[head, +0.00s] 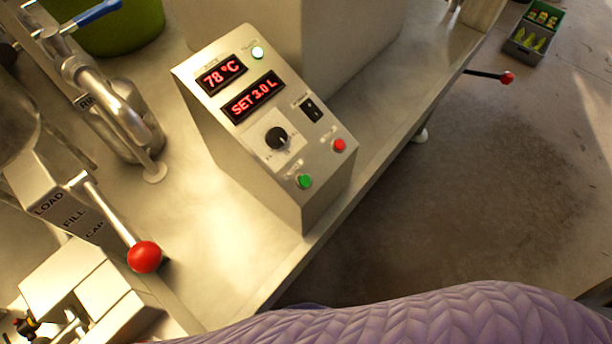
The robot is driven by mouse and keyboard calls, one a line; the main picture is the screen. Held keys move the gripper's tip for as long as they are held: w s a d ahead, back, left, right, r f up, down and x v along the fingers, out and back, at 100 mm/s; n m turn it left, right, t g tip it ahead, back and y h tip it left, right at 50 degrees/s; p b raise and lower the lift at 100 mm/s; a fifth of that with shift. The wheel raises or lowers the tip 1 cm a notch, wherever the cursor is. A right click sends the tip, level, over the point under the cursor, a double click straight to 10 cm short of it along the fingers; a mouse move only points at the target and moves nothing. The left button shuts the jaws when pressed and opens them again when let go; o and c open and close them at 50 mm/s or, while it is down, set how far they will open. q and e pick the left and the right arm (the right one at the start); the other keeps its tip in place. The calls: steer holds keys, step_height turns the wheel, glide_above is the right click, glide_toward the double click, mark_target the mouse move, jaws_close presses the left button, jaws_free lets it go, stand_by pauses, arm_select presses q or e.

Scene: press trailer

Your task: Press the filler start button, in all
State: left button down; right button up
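A slanted metal control box (240,135) stands on the steel bench, near its front edge. A green button (305,181) sits at the box's lower corner, and a red button (339,145) sits to its upper right. Their small labels are too blurred to read. Two red displays read 78 °C (221,75) and SET 3.0 L (252,97). A black knob (276,138), a black rocker switch (311,110) and a bright pale green lamp (257,52) are also on the face. Nothing covers either button. Neither of my grippers can be made out.
A lever with a red ball (144,257) stands left of the box, by a plate marked LOAD, FILL, CAP (66,214). Metal pipework (105,105) is at upper left. Another red-knobbed lever (507,78) juts past the bench edge. A crate (531,38) sits on the floor.

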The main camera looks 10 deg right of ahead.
jaws_close()
stand_by(1.3)
